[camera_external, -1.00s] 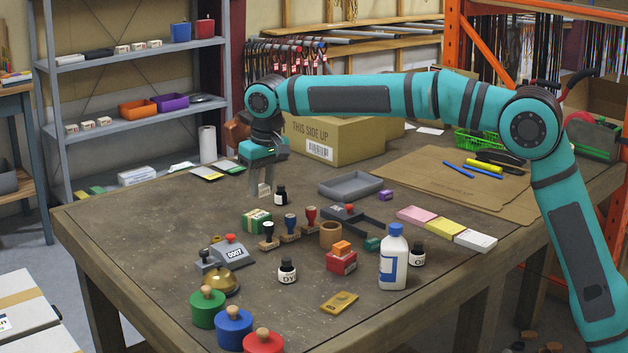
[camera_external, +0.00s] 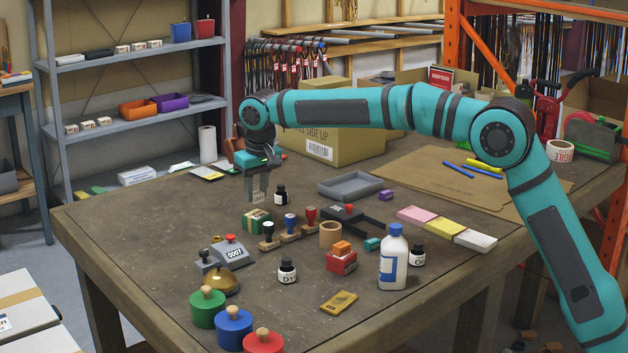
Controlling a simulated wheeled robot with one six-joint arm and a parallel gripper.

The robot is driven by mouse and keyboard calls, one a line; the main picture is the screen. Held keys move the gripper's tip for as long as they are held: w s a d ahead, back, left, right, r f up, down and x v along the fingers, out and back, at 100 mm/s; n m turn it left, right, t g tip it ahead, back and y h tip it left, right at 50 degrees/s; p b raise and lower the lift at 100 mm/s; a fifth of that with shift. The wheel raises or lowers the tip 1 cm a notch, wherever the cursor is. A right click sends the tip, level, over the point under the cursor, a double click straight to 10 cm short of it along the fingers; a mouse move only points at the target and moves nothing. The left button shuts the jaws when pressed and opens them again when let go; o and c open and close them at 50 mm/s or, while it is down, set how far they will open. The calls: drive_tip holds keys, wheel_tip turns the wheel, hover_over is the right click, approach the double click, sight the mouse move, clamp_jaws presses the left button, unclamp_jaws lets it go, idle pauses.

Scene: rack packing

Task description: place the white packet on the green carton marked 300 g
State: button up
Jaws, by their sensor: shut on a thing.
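The green carton (camera_external: 256,222) stands on the workbench, left of the row of hand stamps. It has pale patches, but its marking is too small to read. My gripper (camera_external: 258,199) points down just above the carton and is shut on the small white packet (camera_external: 258,197). The packet is mostly hidden between the fingers. From this angle I cannot tell whether the packet touches the carton's top.
A black ink bottle (camera_external: 281,196) stands close to the right of my gripper. Hand stamps (camera_external: 290,224) stand right of the carton. A grey numbering device (camera_external: 225,252) and a brass bell (camera_external: 225,280) are in front. The bench's left part (camera_external: 130,215) is clear.

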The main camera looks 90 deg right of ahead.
sight(257, 194)
drive_tip(key=shift+f, duration=1.6)
drive_tip(key=shift+f, duration=0.1)
drive_tip(key=o, duration=1)
drive_tip(key=shift+c, duration=0.2)
wheel_tip(257, 194, up, 12)
drive_tip(key=s+a, duration=0.1)
drive_tip(key=shift+s+a, duration=0.15)
